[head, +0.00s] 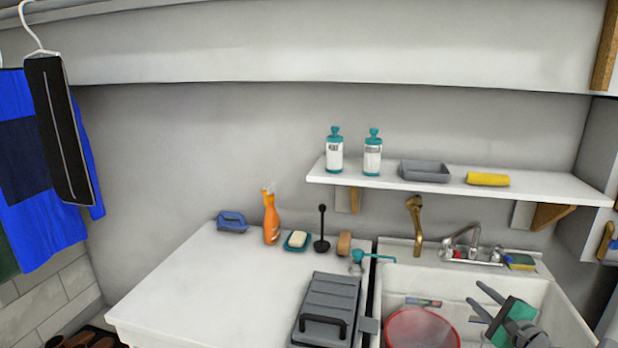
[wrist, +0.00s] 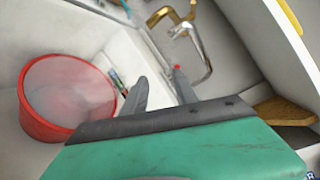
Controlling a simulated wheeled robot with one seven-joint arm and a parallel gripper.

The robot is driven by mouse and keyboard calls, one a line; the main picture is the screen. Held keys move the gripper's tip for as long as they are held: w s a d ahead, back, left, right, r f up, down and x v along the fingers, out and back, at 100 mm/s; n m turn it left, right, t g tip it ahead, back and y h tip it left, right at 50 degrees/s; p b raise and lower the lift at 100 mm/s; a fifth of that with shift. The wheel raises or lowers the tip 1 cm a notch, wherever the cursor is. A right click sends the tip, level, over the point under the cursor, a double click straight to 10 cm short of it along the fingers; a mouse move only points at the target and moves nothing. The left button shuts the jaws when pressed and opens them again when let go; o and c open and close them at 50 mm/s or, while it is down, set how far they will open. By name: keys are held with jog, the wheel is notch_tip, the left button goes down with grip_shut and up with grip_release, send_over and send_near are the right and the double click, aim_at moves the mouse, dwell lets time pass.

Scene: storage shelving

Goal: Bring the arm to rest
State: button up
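My gripper (head: 475,293) is over the white sink (head: 572,318) at the lower right of the head view. Its two grey fingers point up and to the left and stand apart, with nothing between them. In the wrist view the gripper (wrist: 160,78) shows the same gap between the fingers, in front of the green palm. A red bucket (head: 422,330) stands in the sink to the left of my gripper. It also shows at the left of the wrist view (wrist: 68,95). The fingers look clear of it.
A brass spout (head: 414,222) and a chrome faucet (head: 462,240) stand behind the sink. A wall shelf (head: 400,183) with bottles hangs above.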

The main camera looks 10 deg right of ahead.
jog(key=w+a+r+n+g+y+p, duration=0.1)
jog(key=a+r+n+g+p, duration=0.2)
jog(key=a, duration=0.4)
jog(key=a+r+n+g+y+p, duration=0.1)
jog(key=a+n+g+p, duration=0.1)
jog(key=a+n, duration=0.45)
jog(key=w+a+r+n+g+y+p, duration=0.1)
jog(key=a+r+n+g+p, duration=0.15)
jog(key=a, duration=0.65)
jog(key=s+a+r+n+g+h+p, duration=0.1)
jog(key=s+a+r+n+g+p, duration=0.1)
jog(key=s, duration=0.5)
jog(key=s+a+r+n+g+h+p, duration=0.1)
jog(key=s+a+r+n+g+p, duration=0.1)
jog(key=s+a+n, duration=0.3)
jog(key=s+a+r+n+g+h+p, duration=0.1)
jog(key=s+a+r+n+g+p, duration=0.1)
jog(key=s, duration=0.8)
jog(key=a+n+p, duration=0.1)
jog(key=a+p, duration=0.1)
jog(key=a, duration=0.1)
jog(key=shift+s+r+n+h, duration=0.2)
jog(key=shift+n+h, duration=0.2)
